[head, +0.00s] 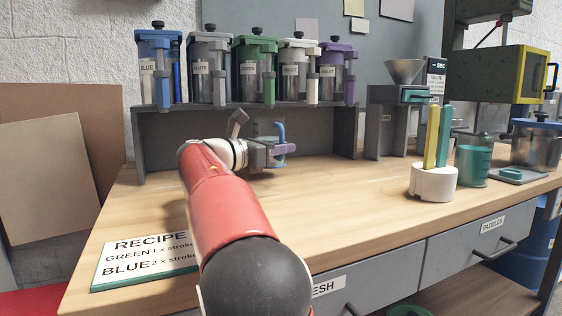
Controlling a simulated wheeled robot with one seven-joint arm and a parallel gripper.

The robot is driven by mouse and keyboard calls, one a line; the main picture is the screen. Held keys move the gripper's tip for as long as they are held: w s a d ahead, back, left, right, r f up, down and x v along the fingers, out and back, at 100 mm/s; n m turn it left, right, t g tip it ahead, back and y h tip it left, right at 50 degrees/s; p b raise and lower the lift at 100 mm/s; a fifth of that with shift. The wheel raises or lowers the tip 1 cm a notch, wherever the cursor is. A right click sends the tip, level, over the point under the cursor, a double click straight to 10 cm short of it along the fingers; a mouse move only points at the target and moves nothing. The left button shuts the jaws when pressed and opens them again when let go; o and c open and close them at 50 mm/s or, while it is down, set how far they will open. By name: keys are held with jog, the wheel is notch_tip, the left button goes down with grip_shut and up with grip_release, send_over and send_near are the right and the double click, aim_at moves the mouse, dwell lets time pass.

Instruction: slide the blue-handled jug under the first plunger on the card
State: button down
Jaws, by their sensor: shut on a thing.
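The clear jug with a blue handle (281,131) is under the dispenser shelf, partly hidden by my gripper. My gripper (272,153) is shut on the jug; the fingertips are hard to make out. The recipe card (150,262) lies at the table's front left and reads GREEN 1 x stroke, then BLUE 2 x stroke. The green dispenser (257,72) with its plunger stands in the middle of the shelf row. The jug appears below and slightly right of it; I cannot tell its exact alignment in depth.
Blue (155,72), grey (206,75), white (297,75) and purple (336,78) dispensers share the grey shelf (165,135). A white holder (433,185) with yellow and teal paddles, a teal-filled beaker (472,162) and a funnel stand (400,90) are at right.

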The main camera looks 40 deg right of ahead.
jog(key=shift+f, duration=1.35)
jog(key=shift+f+b, duration=0.1)
jog(key=shift+b, duration=0.2)
jog(key=c, duration=1.5)
grip_release()
jog(key=a, duration=1.1)
jog(key=shift+w+a, duration=0.25)
jog(key=shift+a, duration=0.3)
jog(key=shift+s, duration=0.1)
